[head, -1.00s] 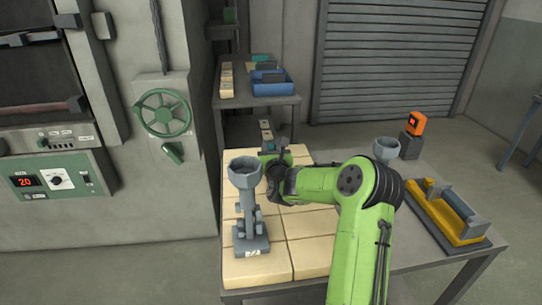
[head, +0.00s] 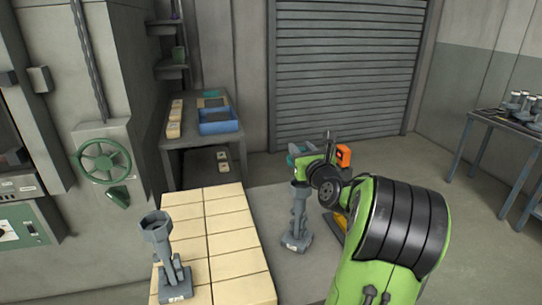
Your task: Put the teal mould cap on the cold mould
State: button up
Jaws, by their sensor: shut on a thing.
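My gripper (head: 303,160) is shut on a teal piece (head: 293,149), which looks like the mould cap and is partly hidden by the green fingers. It is held just above a grey mould (head: 297,218) standing upright on the bare grey table. I cannot tell whether the cap touches this mould's top. A second grey mould (head: 166,255) with an open cup top stands at the left on cream bricks. Neither mould shows a readable sign of being cold.
The cream brick bed (head: 228,222) covers the table's left part. An orange device (head: 344,154) stands behind my gripper. A yellow tool (head: 338,222) is partly hidden by my arm. A blue tray (head: 217,122) sits on the back shelf. A handwheel (head: 104,162) is at left.

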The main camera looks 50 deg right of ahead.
jog(key=shift+s+d+r, duration=0.1)
jog(key=shift+s+r, duration=0.3)
jog(key=shift+s, duration=0.15)
jog(key=shift+w+f+b, duration=0.1)
jog(key=shift+f+b, duration=0.3)
notch_tip(320, 180, down, 5)
jog(key=b, duration=0.5)
jog(key=shift+f+b, duration=0.1)
jog(key=shift+b, duration=0.3)
jog(key=shift+p, duration=0.8)
jog(key=shift+f+b, duration=0.45)
jog(key=shift+f, duration=0.05)
jog(key=o, duration=0.7)
jog(key=shift+o, duration=0.2)
